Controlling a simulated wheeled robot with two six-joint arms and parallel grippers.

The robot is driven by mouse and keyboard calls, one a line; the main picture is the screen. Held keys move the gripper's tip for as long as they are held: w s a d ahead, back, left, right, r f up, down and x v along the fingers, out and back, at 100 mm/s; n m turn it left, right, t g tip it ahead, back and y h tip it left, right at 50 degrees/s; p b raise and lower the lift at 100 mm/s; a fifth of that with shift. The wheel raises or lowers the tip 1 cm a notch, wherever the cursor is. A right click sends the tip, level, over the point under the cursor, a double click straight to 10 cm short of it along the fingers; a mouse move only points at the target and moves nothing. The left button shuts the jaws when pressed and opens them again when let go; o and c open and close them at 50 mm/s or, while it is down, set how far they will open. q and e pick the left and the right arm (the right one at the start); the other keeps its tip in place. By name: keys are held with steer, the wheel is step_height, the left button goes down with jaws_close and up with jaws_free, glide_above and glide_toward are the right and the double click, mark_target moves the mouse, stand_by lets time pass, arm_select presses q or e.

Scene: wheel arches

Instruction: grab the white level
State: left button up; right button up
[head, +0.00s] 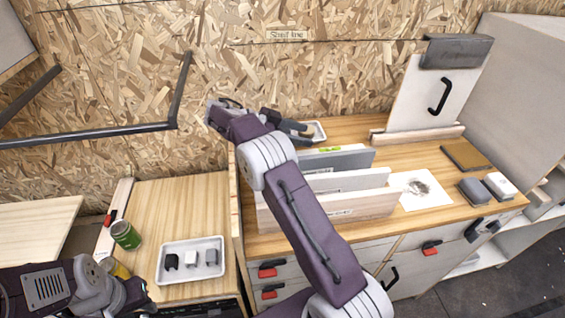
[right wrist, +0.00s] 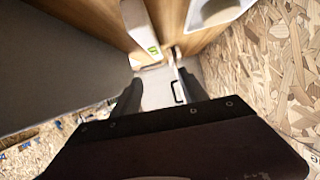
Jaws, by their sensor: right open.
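The white level (head: 350,149) stands on edge among upright boards on the right-hand bench, with a green mark on its top edge. In the right wrist view the white level (right wrist: 141,24) shows as a pale bar with the green mark near its end, beyond my fingers. My right gripper (head: 301,130) is open and empty, behind and left of the level, apart from it. Its two dark fingers show in the right wrist view (right wrist: 160,92). My left gripper (head: 136,292) is low at the left, partly cut off; its jaws are unclear.
Pale boards (head: 345,203) stand in front of the level. A white tray (head: 315,133) lies behind my right gripper. An upright board with a black handle (head: 425,92) stands at the back right. A green can (head: 124,235) and a tray of blocks (head: 190,277) are on the lower left bench.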

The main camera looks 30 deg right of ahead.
glide_toward(326, 150)
steer(key=shift+s+d+f+n+b, duration=0.15)
steer(key=shift+d+f+n+b, duration=0.15)
steer(key=shift+d+f, duration=0.65)
steer(key=shift+s+d+r, duration=0.15)
steer(key=shift+s+d, duration=0.15)
steer(key=shift+d, duration=0.4)
steer(key=shift+x, duration=1.15)
steer(key=x, duration=0.5)
steer(key=shift+d+p, duration=0.25)
steer(key=shift+p, duration=0.05)
jaws_close()
